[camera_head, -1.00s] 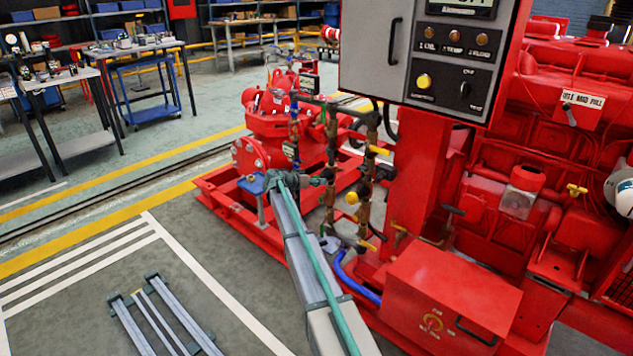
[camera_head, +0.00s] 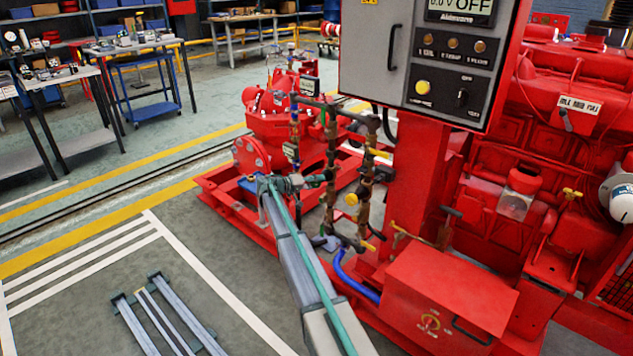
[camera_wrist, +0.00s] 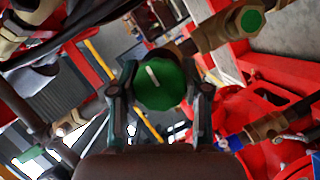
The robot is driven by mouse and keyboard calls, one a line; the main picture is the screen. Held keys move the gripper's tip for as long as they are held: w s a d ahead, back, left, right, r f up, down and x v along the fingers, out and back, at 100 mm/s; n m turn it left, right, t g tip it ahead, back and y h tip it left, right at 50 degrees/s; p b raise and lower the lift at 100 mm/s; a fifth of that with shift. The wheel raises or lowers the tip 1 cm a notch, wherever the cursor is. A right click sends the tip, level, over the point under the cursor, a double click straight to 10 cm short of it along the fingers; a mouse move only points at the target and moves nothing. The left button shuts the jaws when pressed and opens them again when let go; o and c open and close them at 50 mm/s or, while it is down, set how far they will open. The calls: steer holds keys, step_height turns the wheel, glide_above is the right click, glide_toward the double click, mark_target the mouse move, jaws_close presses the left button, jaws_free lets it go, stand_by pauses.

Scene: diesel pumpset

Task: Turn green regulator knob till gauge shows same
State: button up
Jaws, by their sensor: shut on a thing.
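The green regulator knob (camera_wrist: 160,84) is in the middle of the wrist view, round with a pale line mark across its face. The mark tilts from upper left to lower right. My gripper (camera_wrist: 160,92) has one finger on each side of the knob and is shut on it. In the head view, my gripper (camera_head: 318,180) reaches the brass pipework (camera_head: 331,150) at the middle, and the knob is too small to make out there. I cannot pick out a readable regulator gauge in either view.
A grey control panel (camera_head: 415,50) with a display reading "0.0 V OFF" stands above and right of my gripper. A red box (camera_head: 450,285) is below right, and a red engine (camera_head: 560,130) is at right. Brass fittings (camera_wrist: 225,28) crowd the knob. The floor at left is mostly open.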

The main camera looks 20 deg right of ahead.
steer(key=shift+n, duration=0.3)
steer(key=o, duration=1.2)
steer(key=shift+c, duration=0.2)
steer(key=shift+a, duration=0.1)
steer(key=w+v, duration=0.1)
steer(key=v, duration=1.1)
steer(key=shift+s, duration=0.45)
steer(key=shift+f, duration=0.1)
